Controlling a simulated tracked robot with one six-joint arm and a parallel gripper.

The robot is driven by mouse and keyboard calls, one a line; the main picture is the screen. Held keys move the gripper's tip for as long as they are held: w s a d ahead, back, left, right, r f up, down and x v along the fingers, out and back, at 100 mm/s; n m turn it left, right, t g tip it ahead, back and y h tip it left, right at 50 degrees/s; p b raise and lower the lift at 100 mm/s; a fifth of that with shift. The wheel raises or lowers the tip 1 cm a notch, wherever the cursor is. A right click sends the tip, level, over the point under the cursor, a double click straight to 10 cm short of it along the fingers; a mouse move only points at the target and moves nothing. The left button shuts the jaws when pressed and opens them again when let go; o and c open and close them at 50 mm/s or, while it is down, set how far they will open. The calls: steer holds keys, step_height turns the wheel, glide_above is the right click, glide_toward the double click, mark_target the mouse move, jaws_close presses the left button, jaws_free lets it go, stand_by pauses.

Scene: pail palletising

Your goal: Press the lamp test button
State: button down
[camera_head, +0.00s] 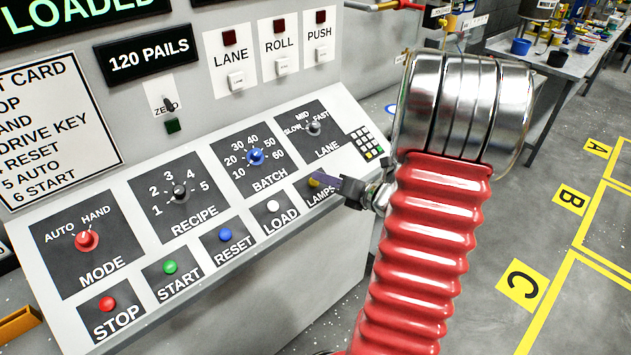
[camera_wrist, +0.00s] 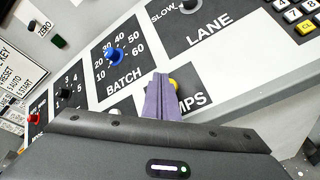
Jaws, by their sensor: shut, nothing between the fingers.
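The lamp test button is a yellow button (camera_head: 314,183) above the LAMPS label, at the lower right of the sloped control panel (camera_head: 225,215). In the wrist view the yellow button (camera_wrist: 173,84) shows just beyond my fingertips, partly hidden by them. My gripper (camera_head: 327,184) is shut and empty, its purple-grey fingers together and pointing at the button. In the wrist view the fingers (camera_wrist: 159,90) cover the left part of the button and its label. The tips are at or very near the button; I cannot tell whether they touch it or whether it is pressed in.
The white LOAD button (camera_head: 272,206) is just left of the LAMPS button. The blue BATCH knob (camera_head: 256,156) and black LANE knob (camera_head: 313,128) stand up above it. A keypad (camera_head: 366,142) is at the panel's right end. Open floor lies to the right.

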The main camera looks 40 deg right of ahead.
steer(key=shift+f, duration=0.1)
steer(key=shift+w+f, duration=0.2)
steer(key=shift+w+f, duration=0.2)
steer(key=shift+f, duration=0.2)
stand_by(1.2)
steer(key=shift+r, duration=0.1)
steer(key=shift+s+r, duration=0.45)
steer(key=shift+r, duration=0.2)
stand_by(0.3)
steer(key=r, duration=0.1)
steer(key=s+r, duration=0.1)
steer(key=r, duration=0.1)
steer(key=s+r, duration=0.1)
steer(key=shift+s+r, duration=0.2)
steer(key=shift+s, duration=0.05)
stand_by(0.3)
stand_by(0.8)
